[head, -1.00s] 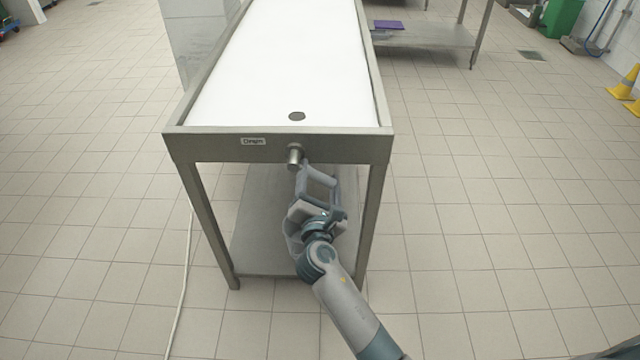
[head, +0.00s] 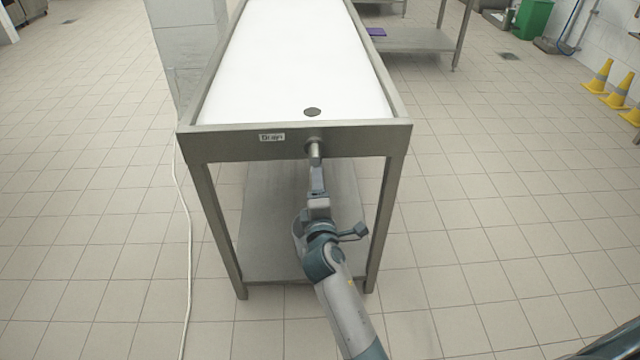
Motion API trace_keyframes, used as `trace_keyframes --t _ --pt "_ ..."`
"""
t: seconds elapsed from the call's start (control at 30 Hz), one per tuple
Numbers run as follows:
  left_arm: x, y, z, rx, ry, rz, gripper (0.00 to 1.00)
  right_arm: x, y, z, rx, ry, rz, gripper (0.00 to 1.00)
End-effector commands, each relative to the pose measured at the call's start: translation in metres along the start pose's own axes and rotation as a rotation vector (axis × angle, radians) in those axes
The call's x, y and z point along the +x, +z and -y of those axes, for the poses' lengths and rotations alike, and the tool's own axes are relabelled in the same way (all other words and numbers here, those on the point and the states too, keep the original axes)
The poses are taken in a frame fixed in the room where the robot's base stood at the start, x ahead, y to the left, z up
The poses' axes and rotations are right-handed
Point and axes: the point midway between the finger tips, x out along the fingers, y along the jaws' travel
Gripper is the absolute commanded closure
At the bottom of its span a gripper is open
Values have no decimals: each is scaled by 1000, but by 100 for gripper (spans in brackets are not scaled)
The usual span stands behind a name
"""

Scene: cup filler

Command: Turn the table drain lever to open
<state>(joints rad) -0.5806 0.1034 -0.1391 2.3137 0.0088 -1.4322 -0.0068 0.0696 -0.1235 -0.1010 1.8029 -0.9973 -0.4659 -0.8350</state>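The steel table (head: 230,144) stands in front of me with a white top surface. A dark round drain hole (head: 312,112) is near its front edge. The drain lever (head: 314,152) is a short metal piece on the front panel below the hole, its lower end hanging downward. My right gripper (head: 317,172) is directly below the lever, seen edge-on, with its fingertips at or very near the lever's lower end. I cannot tell whether the fingers touch it or how far apart they are. My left gripper is not in view.
A small label (head: 272,138) is on the front panel left of the lever. A lower shelf (head: 262,255) lies behind my arm between the legs. A white cable (head: 188,230) runs along the floor at left. Yellow cones (head: 600,77) stand far right.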

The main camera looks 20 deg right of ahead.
Motion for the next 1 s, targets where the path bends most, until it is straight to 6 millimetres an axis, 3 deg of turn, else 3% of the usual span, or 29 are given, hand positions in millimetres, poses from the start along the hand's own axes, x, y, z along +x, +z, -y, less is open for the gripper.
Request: trace_keyframes --t 0.7,0.73,0.77,0.8,1.0 --pt "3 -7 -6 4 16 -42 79 0 -6 0 106 -2 0 78" --pt "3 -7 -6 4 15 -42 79 0 -6 0 106 -2 0 30" --pt "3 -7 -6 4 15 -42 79 0 -6 0 106 -2 0 23" --pt "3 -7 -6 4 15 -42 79 0 -6 0 105 -2 0 19" --pt "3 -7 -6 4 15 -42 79 0 -6 0 102 -1 0 19"
